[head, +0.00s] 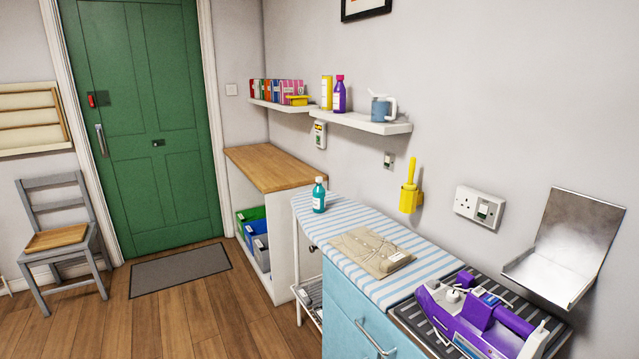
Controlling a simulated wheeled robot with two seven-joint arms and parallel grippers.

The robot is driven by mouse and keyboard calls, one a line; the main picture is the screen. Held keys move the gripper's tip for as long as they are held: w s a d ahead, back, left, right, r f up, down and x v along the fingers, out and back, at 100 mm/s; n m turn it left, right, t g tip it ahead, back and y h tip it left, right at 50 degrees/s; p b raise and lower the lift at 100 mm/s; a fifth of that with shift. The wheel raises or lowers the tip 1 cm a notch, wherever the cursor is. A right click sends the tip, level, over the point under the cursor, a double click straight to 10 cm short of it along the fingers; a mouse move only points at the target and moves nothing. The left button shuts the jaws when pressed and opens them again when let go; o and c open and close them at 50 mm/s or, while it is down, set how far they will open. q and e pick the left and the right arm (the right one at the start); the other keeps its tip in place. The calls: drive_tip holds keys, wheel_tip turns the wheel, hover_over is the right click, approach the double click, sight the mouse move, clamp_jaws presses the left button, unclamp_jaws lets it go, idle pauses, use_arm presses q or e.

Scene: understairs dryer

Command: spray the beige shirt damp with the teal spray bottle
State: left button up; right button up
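The teal spray bottle (319,195) stands upright near the far left end of the striped ironing surface (346,225). It has a white label and a white cap-like top; I cannot make out a trigger. The beige shirt (367,250) lies folded flat on the middle of the striped surface, with a small white tag or card on its right part. The bottle is apart from the shirt, beyond it to the left. Neither of my grippers shows in the head view.
A purple iron (482,318) rests on a dark ribbed tray at the front right. A metal holder (566,250) juts from the wall above it. Shelves (360,121) hold bottles and a jug. A wooden counter (277,167) stands beyond the board.

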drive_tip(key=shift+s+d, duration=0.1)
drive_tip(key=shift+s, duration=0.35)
